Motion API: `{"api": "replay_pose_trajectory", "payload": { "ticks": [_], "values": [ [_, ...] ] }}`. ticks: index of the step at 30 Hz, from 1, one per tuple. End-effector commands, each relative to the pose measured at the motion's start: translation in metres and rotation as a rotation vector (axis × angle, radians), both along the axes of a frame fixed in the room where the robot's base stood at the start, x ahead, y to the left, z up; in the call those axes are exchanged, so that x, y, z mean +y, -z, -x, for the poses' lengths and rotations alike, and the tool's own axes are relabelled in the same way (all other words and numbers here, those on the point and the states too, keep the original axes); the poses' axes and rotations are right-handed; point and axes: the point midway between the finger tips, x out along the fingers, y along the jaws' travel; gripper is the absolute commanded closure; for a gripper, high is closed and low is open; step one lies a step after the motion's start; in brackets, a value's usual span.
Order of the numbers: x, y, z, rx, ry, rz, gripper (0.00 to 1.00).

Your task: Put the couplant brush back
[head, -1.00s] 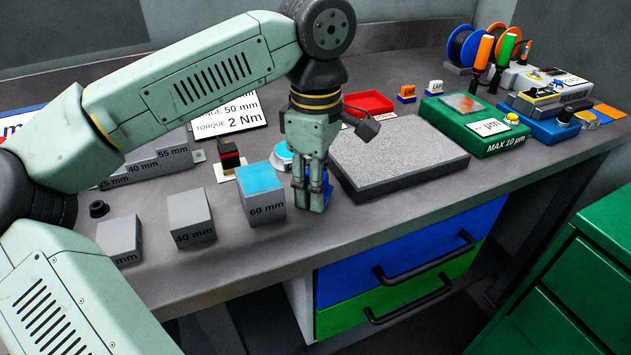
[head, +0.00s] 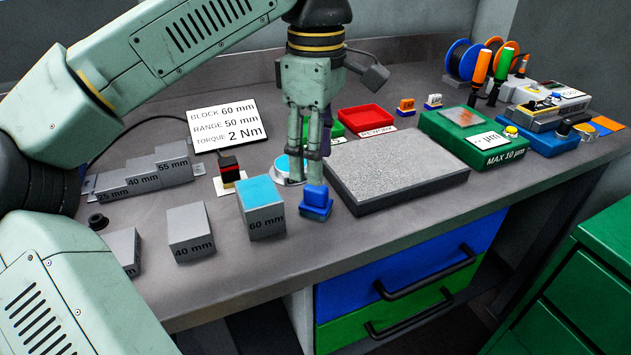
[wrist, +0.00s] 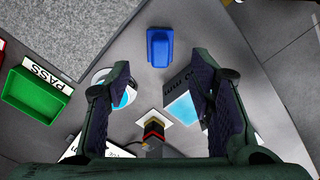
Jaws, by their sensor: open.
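A small blue piece (head: 316,203) with a raised grip stands on the bench by its front edge, right of the 60 mm block; I take it for the couplant brush. It also shows in the wrist view (wrist: 160,47), apart from my fingers. My gripper (head: 309,180) is open and empty, above and slightly behind the blue piece. In the wrist view my spread fingers (wrist: 163,85) have nothing between their pads. A round white dish with cyan content (head: 284,165) is partly hidden behind my fingers. The 60 mm block (head: 263,218) has a cyan top.
A grey granite plate (head: 398,170) lies close to the right. A 40 mm block (head: 190,232) stands at left, a red-black piece (head: 229,167) behind. Red (head: 366,119) and green (wrist: 38,97) trays are at the back.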

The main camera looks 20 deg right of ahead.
Motion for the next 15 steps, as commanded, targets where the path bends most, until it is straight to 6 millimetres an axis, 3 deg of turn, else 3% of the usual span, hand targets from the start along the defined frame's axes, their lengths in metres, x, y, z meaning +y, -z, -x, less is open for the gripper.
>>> {"api": "replay_pose_trajectory", "payload": {
  "ticks": [6,15],
  "values": [
    [0.0,-0.032,0.0,-0.001,0.0,0.001,0.51],
    [0.0,-0.039,0.0,0.0,0.001,0.0,0.51]
  ]
}}
